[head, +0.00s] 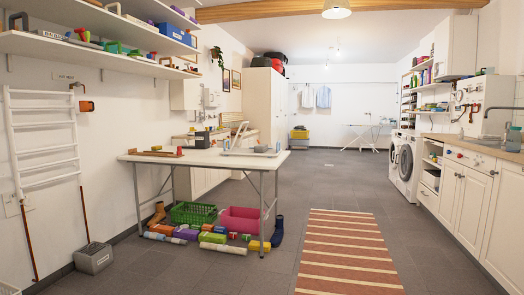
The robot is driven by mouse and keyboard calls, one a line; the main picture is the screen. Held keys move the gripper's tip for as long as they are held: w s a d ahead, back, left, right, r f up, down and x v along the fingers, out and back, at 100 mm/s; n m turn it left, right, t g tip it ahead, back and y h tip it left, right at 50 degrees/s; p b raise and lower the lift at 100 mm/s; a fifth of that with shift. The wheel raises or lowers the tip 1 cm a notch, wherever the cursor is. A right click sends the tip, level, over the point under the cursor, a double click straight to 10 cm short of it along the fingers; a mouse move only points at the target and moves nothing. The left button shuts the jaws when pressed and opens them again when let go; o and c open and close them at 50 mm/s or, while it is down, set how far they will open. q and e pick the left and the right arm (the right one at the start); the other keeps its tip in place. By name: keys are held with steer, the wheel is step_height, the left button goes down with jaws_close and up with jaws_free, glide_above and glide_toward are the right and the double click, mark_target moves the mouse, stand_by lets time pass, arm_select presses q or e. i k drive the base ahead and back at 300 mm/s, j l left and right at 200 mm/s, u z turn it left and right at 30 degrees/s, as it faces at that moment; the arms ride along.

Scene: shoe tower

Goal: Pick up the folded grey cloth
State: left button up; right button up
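I cannot pick out the folded grey cloth for sure. A small grey-blue item (261,148) lies near the right end of the white folding table (190,159), too small to tell whether it is the cloth. Neither of my grippers is in view.
A wooden piece (157,153) and a white frame (238,138) are on the table. Below are a green crate (193,213), a pink tub (240,221), boots and several packages. A grey bucket (93,258) stands at left. The striped rug (345,250) and grey floor are clear.

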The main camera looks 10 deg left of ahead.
mark_target(260, 147)
steer(key=i+j+u, duration=0.35)
steer(key=i, duration=0.5)
steer(key=i+u, duration=0.3)
steer(key=i, duration=0.55)
